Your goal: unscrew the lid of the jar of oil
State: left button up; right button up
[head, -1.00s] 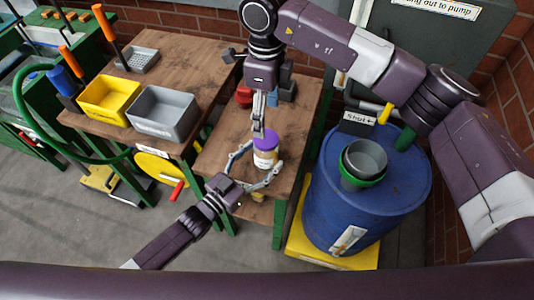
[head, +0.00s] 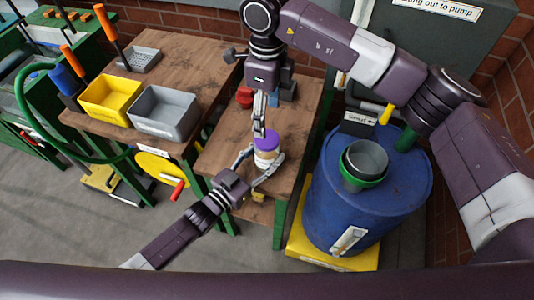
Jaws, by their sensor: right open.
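The jar of oil (head: 265,158) is a pale jar with a purple lid (head: 267,140). It stands upright near the front of the right-hand wooden table. My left gripper (head: 266,163) reaches in from the lower left with one finger on each side of the jar body; whether both fingers touch it is unclear. My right gripper (head: 259,124) points down from above, open, with its fingertips just above and left of the lid. Seen nearly edge-on, its fingers overlap each other. The lid is on the jar.
Red (head: 244,96) and dark blocks lie behind the jar on the wooden table (head: 222,150). A blue drum (head: 325,205) with grey and green buckets stands to the right. Yellow (head: 107,97) and grey (head: 165,112) bins sit on the left table.

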aim_at(267, 138)
pick_arm(q)
grip_shut()
pick_arm(e)
jog(key=m, duration=0.5)
jog(key=shift+m, duration=0.4)
jog(key=m, duration=0.6)
jog(key=shift+m, duration=0.4)
jog(key=m, duration=1.4)
jog(key=shift+f, duration=4)
jog(key=c, duration=1.3)
